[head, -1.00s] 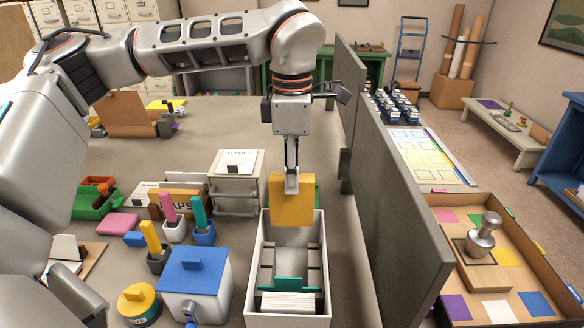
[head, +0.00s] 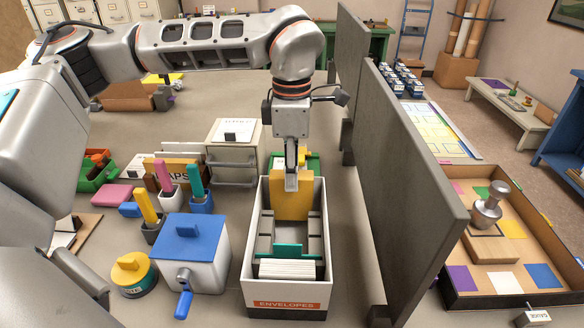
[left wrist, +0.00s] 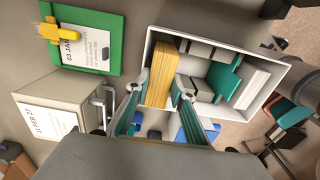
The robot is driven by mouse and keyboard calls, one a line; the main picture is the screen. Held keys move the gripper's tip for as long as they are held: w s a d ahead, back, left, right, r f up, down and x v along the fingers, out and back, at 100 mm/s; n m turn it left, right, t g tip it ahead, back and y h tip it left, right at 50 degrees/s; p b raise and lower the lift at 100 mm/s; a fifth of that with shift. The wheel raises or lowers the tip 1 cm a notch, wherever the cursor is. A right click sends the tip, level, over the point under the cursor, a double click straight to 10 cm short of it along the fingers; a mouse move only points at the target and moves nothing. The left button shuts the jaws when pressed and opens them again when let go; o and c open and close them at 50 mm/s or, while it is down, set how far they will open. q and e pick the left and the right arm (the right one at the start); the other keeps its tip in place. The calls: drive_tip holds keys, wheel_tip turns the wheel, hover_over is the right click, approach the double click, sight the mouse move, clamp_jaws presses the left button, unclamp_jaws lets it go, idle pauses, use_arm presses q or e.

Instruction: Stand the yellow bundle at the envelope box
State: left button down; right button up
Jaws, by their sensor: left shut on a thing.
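The yellow bundle (head: 291,207) is upright in the far end of the white envelope box (head: 262,290). Its lower part sits below the box's rim. My left gripper (head: 291,184) is shut on its upper edge from above. In the left wrist view the fingers (left wrist: 157,92) clasp the bundle (left wrist: 161,68) on both sides, and the box (left wrist: 278,69) surrounds it. Whether its bottom touches the floor of the box is hidden. A green divider (head: 284,251) and white envelopes (head: 287,269) stand in the near part. My right gripper is not in view.
A grey partition (head: 412,190) stands close to the box's right. A white container with a blue lid (head: 195,245), a yellow-lidded jar (head: 133,272) and pen cups stand left. A grey drawer unit (head: 233,160) and a green clipboard (left wrist: 88,42) are near the box's far end.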

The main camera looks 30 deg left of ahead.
use_arm(q)
drive_tip(key=c, duration=1.6)
unclamp_jaws()
drive_tip(key=shift+c, duration=1.1)
